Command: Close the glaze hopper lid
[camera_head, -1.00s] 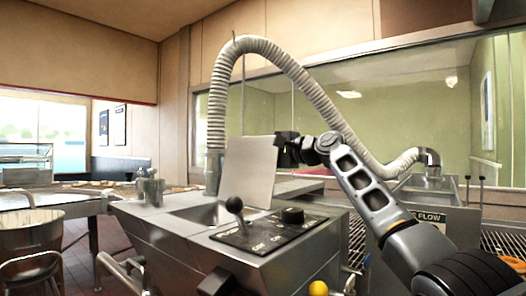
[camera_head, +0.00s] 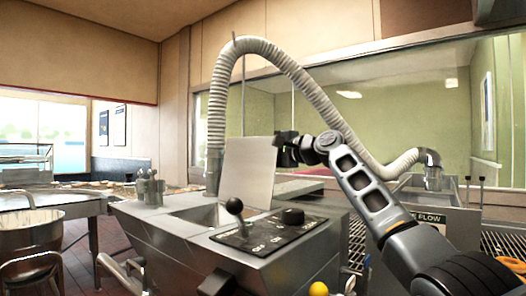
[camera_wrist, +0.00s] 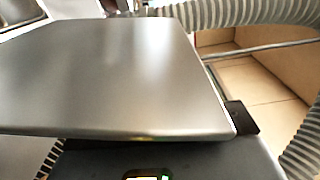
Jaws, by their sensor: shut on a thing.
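The glaze hopper lid (camera_head: 247,172) is a flat grey metal plate standing raised, nearly upright, over the hopper (camera_head: 207,214). The hopper's opening shows to the left of and below the lid. My gripper (camera_head: 284,150) is at the lid's upper right edge, and the head view shows it shut there; the fingertips are partly hidden. In the wrist view the lid (camera_wrist: 120,75) fills much of the picture, with its near edge close to my gripper.
A control panel with a black-knobbed lever (camera_head: 235,206) and a dial (camera_head: 292,216) is in front of the lid. A ribbed hose (camera_head: 300,78) arches behind it. A metal bucket (camera_head: 30,245) stands at the left.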

